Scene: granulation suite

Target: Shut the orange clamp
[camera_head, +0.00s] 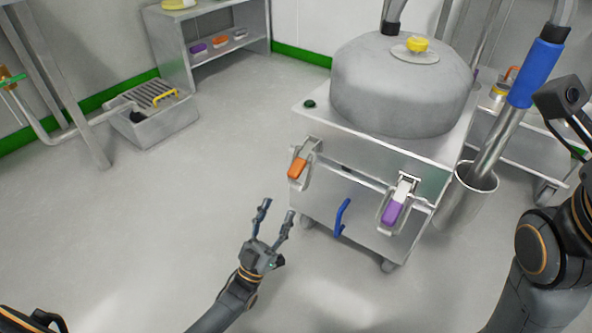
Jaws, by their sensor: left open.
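The orange clamp (298,168) is on the upper left of the front of a steel wheeled cabinet (365,225). It has an orange grip and a metal bracket, and I cannot tell from here whether its latch is engaged. My left gripper (278,208) is open and empty, its two fingers pointing up the picture. It is below and slightly left of the clamp in the picture, apart from it. My right arm (550,240) shows at the right edge, but its gripper is not visible.
A purple clamp (392,212) and a blue handle (342,216) are on the cabinet front. A large steel dome (395,95) sits on top. A blue-gripped wand (537,72) stands in a metal holder (466,205) on the right.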

